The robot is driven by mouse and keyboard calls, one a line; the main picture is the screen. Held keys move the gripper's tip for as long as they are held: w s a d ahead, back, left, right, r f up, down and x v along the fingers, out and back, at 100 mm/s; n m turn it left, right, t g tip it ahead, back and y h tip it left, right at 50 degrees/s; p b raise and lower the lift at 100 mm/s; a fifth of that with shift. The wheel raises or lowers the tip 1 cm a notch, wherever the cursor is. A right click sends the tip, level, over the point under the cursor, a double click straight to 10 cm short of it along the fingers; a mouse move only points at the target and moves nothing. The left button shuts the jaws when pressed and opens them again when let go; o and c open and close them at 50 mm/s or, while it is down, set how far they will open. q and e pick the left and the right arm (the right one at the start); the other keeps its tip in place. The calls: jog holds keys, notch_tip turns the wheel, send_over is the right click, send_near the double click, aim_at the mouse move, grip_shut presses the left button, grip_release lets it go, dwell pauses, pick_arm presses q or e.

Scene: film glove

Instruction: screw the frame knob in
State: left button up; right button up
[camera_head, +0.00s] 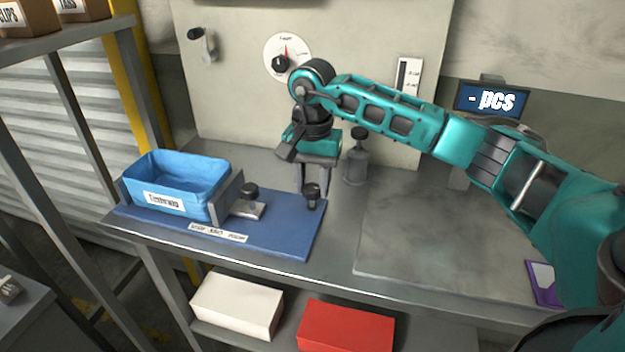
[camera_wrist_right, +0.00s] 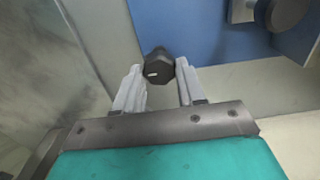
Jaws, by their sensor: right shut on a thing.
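The frame knob (camera_head: 312,193) is a small black knob on a short post at the right end of the blue base plate (camera_head: 285,238). My right gripper (camera_head: 313,185) points down over it and is shut on it. In the right wrist view the black knob (camera_wrist_right: 158,65) shows between the two grey fingertips (camera_wrist_right: 159,70), with a small light mark on its top. The post under it is mostly hidden there, so I cannot tell how deep it sits. My left gripper is in neither view.
A blue bin (camera_head: 178,178) stands on the plate's left part, beside a second black knob (camera_head: 249,190) on a metal block. A grey canister (camera_head: 356,165) stands behind my right gripper. White and red boxes (camera_head: 345,325) sit below.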

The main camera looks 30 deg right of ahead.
jog(key=c, duration=0.5)
